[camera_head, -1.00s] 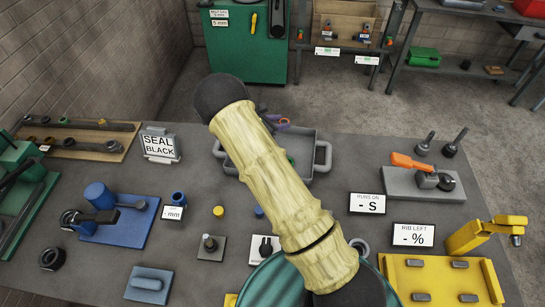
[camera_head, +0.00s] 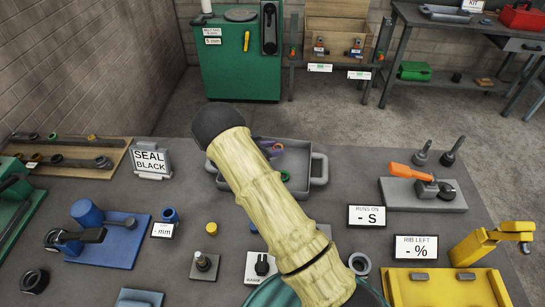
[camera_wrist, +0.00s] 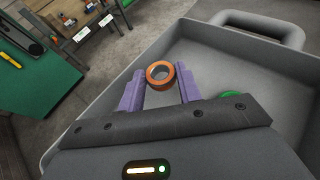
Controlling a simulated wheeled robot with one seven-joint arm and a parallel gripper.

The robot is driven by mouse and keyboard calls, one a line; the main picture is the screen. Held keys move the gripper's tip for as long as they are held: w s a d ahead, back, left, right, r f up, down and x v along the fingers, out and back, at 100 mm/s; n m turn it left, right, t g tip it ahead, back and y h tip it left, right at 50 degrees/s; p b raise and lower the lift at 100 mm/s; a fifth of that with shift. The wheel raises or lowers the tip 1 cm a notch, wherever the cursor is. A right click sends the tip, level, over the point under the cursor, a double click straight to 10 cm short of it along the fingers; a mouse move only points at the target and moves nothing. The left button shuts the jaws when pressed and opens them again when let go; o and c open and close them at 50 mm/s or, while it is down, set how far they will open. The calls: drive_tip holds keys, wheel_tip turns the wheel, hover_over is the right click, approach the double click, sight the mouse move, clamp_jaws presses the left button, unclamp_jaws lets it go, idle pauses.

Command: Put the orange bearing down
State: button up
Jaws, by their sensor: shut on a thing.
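The orange bearing (camera_wrist: 160,75) is a short ring held between the tips of my gripper's purple fingers (camera_wrist: 160,90) in the wrist view. The fingers touch it from both sides, above the grey tray (camera_wrist: 217,48). I cannot tell how far it is above the tray floor. In the head view my arm covers much of the tray (camera_head: 320,170). Only a bit of my purple gripper (camera_head: 268,144) shows beyond the arm, over the tray's far part. A green ring (camera_wrist: 232,94) lies in the tray, partly hidden behind my gripper; it also shows in the head view (camera_head: 285,176).
The tray has raised walls and a handle (camera_wrist: 262,28). Left of it stands the "SEAL BLACK" sign (camera_head: 151,160); right of it are a grey block with an orange-handled tool (camera_head: 410,168) and the "RUSS ON" label (camera_head: 367,216). The tray's right floor looks clear.

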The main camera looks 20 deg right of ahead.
sight(273, 159)
drive_tip(key=shift+a+f+b, duration=0.1)
drive_tip(key=shift+f+b, duration=0.6)
drive_tip(key=shift+f, duration=1.15)
drive_tip(key=shift+w+f, duration=0.1)
drive_tip(key=shift+f, duration=0.05)
drive_tip(key=o, duration=1.2)
drive_tip(key=shift+s+a+r, duration=0.25)
drive_tip(key=shift+a+r, duration=0.1)
drive_tip(key=shift+r, duration=0.05)
drive_tip(key=p+v, duration=0.3)
drive_tip(key=v, duration=0.8)
drive_tip(key=shift+f, duration=0.1)
